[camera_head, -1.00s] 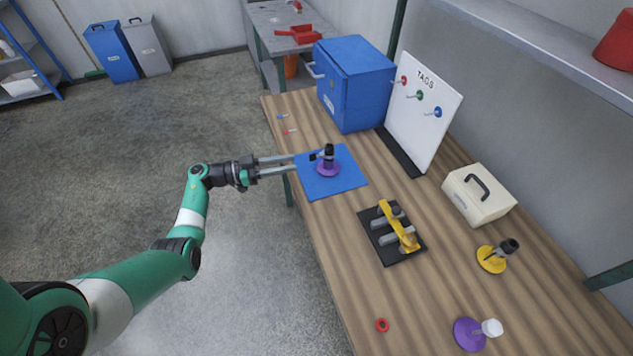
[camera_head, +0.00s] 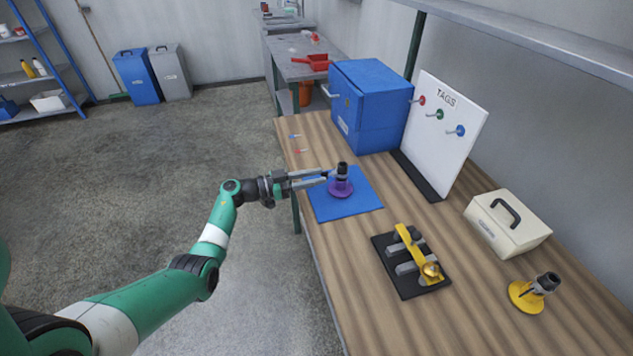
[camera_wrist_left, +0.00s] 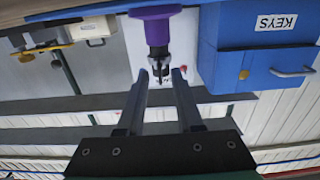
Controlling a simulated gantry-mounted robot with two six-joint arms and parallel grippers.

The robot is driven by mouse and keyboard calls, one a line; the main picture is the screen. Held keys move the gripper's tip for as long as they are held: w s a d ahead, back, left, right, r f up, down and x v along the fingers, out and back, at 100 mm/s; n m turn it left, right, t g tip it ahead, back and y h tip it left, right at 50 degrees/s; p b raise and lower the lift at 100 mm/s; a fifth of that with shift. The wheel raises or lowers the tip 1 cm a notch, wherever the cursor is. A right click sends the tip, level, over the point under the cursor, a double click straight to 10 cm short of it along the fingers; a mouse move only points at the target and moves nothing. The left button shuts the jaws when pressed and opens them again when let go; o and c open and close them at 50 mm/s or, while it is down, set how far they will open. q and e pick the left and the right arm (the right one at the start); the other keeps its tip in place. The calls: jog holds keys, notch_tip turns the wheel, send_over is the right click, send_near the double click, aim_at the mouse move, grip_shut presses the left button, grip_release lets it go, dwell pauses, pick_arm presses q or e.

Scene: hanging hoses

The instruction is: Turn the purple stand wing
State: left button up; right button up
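The purple stand (camera_head: 341,188) has a round purple base and a dark upright top, and stands on the blue mat (camera_head: 358,205). In the left wrist view the purple stand (camera_wrist_left: 157,32) shows upside down, with its dark top and small wing (camera_wrist_left: 160,72) toward my fingertips. My left gripper (camera_head: 325,177) reaches in from the left at the height of the stand's top. Its two fingers are apart, one on each side of the wing, with a visible gap in the wrist view (camera_wrist_left: 160,76). In the head view the wing is mostly hidden by the fingers. My right gripper is out of view.
A blue cabinet (camera_head: 372,105) and white tag board (camera_head: 445,130) stand behind the mat. A black rack with a yellow part (camera_head: 412,262), cream box (camera_head: 508,225) and yellow stand (camera_head: 527,296) are to the right. Two small keys (camera_head: 298,150) lie near the left table edge.

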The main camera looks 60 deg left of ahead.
pick_arm(q)
jog(key=shift+w, duration=0.35)
jog(key=shift+c, duration=0.2)
jog(key=shift+d, duration=0.1)
grip_shut()
dwell(0.9)
